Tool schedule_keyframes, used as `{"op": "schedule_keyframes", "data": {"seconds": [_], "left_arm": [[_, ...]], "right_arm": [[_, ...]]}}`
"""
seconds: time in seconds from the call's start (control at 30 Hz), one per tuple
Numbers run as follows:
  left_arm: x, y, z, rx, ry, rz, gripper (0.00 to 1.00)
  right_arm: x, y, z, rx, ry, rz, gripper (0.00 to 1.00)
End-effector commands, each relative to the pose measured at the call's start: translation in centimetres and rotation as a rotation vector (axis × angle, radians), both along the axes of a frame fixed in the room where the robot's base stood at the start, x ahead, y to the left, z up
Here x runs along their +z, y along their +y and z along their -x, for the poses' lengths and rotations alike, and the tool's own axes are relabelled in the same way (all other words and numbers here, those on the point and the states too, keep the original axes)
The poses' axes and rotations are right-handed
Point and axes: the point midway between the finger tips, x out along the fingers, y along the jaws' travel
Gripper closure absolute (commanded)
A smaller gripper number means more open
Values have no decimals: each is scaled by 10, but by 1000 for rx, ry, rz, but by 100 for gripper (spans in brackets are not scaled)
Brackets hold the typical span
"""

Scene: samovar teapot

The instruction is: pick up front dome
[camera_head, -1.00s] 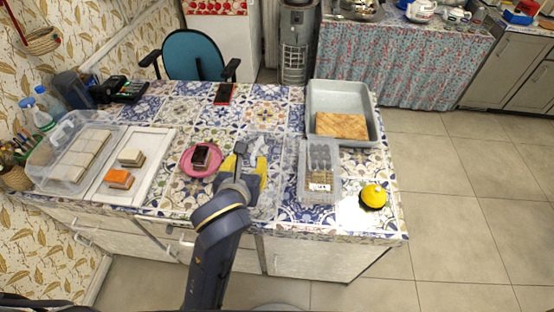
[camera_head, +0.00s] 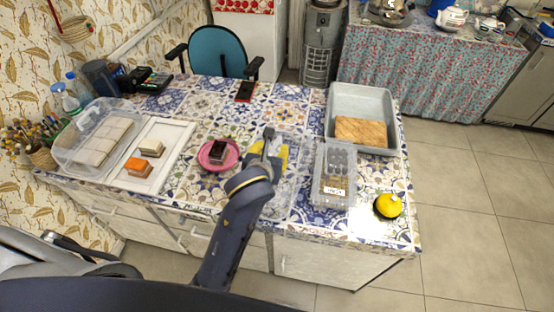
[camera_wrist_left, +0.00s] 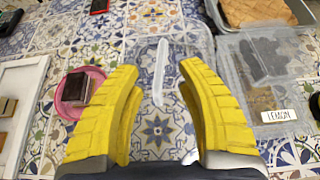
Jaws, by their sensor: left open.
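The one plainly dome-shaped thing is a small yellow dome (camera_head: 388,205) with a dark lower edge. A clear sheet or tray with a long pale piece (camera_wrist_left: 160,70) shows beyond the fingers. My right gripper is not in view.
A clear lidded container (camera_head: 334,175) with a white label stands left of the dome. A grey tray (camera_head: 366,98) holding a wooden-looking slab is behind it. A pink plate (camera_head: 206,163) with a dark block is left of my gripper. A white tray (camera_head: 174,140) lies farther left.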

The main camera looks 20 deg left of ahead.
Motion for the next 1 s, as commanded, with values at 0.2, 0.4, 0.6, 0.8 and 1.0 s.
{"op": "schedule_keyframes", "data": {"seconds": [0.2, 0.4, 0.6, 0.8, 1.0], "left_arm": [[-12, 8, -21, 14, 0, 0, 62], [-16, 10, -29, 17, 0, -1, 62], [-16, 10, -29, 17, 0, 0, 62], [-16, 10, -29, 17, 0, 0, 79], [-16, 10, -29, 17, 0, 0, 100]], "right_arm": [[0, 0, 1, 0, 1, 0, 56], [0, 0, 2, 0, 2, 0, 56], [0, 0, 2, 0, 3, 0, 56], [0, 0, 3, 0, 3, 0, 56], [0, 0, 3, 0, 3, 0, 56]]}}
